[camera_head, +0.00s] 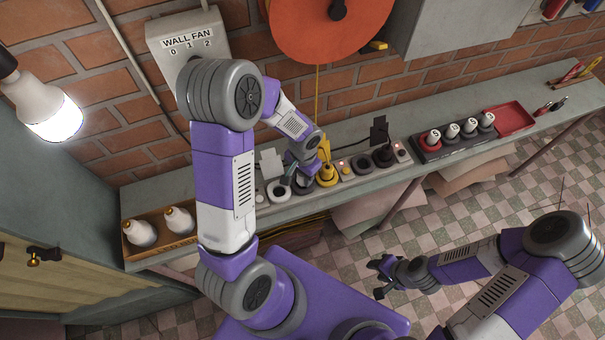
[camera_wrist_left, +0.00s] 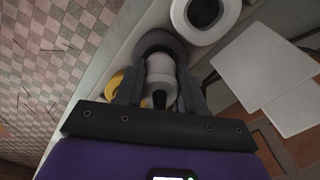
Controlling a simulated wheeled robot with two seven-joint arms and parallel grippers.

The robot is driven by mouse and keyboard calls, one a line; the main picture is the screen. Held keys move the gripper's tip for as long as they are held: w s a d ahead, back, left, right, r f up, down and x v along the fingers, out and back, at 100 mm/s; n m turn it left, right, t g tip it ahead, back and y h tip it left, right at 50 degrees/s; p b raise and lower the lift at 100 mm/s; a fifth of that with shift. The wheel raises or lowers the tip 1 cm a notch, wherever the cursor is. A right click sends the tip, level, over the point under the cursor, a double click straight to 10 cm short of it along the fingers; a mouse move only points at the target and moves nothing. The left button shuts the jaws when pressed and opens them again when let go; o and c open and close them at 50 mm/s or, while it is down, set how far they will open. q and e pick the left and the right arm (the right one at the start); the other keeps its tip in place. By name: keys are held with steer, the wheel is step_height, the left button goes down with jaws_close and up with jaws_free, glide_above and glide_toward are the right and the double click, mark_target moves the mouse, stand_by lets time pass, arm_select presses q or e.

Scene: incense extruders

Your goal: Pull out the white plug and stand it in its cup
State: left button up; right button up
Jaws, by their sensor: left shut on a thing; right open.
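My left gripper (camera_head: 294,180) is shut on a white, cylindrical plug with a black end, seen between the fingers in the left wrist view (camera_wrist_left: 160,70). The plug is over or in a dark grey round holder (camera_wrist_left: 160,40); I cannot tell whether it is seated. A white ring-shaped holder (camera_head: 278,191) with an open dark centre lies just left of the gripper, and also shows in the left wrist view (camera_wrist_left: 188,33). A yellow holder (camera_head: 327,177) stands to its right. My right gripper (camera_head: 379,277) is open and empty, away from the bench.
Left is a wooden tray (camera_head: 163,251) with two bulbs. White cards (camera_head: 270,161) stand behind the gripper.

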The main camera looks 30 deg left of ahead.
arm_select(q)
steer(key=shift+f+b, duration=0.8)
steer(key=shift+f, duration=0.1)
steer(key=o, duration=1.1)
steer(key=shift+o, duration=0.2)
steer(key=shift+r, duration=0.1)
step_height(320, 180, up, 8)
steer(key=shift+f+p, duration=0.25)
steer(key=shift+p, duration=0.65)
